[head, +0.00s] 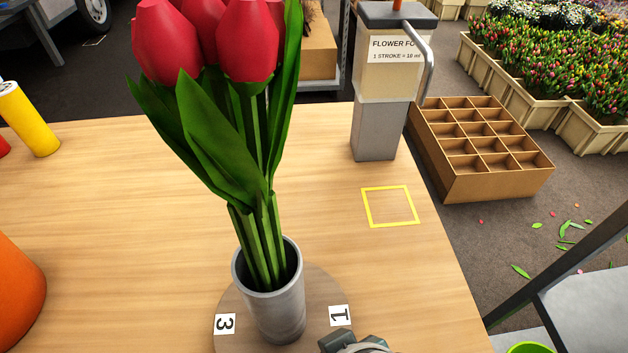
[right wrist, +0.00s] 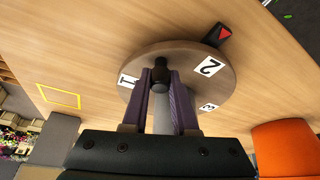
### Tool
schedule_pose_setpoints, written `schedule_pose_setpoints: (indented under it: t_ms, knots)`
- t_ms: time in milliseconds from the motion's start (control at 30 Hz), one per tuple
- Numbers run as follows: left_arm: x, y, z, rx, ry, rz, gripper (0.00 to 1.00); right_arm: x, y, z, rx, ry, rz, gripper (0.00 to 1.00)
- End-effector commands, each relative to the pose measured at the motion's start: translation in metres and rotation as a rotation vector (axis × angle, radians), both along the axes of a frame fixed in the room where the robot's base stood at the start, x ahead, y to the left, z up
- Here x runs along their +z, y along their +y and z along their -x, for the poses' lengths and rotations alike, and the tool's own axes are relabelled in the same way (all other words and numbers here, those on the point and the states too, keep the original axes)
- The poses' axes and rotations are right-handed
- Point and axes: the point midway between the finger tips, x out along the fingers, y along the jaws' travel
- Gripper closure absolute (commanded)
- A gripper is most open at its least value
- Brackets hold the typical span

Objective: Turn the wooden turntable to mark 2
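The round wooden turntable (right wrist: 195,52) carries white labels 1 (right wrist: 129,81), 2 (right wrist: 209,66) and 3 (right wrist: 208,107) in the right wrist view. A black pointer with a red triangle (right wrist: 223,34) lies at its rim, nearest label 2 but not squarely in line with it. In the head view a grey metal vase (head: 279,310) with red tulips (head: 245,45) stands on the turntable (head: 315,285). My right gripper (right wrist: 161,82) has its purple fingers close on both sides of a black knob (right wrist: 160,68) near label 1. My left gripper is out of view.
A yellow square outline (head: 390,206) marks bare table right of the turntable. A grey flower-food dispenser (head: 374,130) stands behind it. An orange object (head: 15,295) and a yellow cylinder (head: 28,118) are at the left. A compartment crate (head: 490,182) is at the right.

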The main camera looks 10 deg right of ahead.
Motion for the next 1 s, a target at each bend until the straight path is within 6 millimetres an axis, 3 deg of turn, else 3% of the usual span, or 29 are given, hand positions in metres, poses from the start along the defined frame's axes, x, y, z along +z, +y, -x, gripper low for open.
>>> schedule_pose_setpoints:
  t_ms: [33,267,567,1000]
  knots:
    - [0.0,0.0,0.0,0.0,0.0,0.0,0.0,0.001,0.001,-0.001,0.0,-0.004,-0.002,0.68]
    - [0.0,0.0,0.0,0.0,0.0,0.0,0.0,0.0,0.0,0.0,0.0,-0.001,0.0,0.44]
    - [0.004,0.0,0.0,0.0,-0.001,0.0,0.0,0.005,-0.001,0.001,0.0,-0.001,0.0,0.44]
    - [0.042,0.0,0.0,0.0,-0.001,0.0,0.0,0.074,-0.009,0.028,0.0,-0.001,-0.001,0.44]
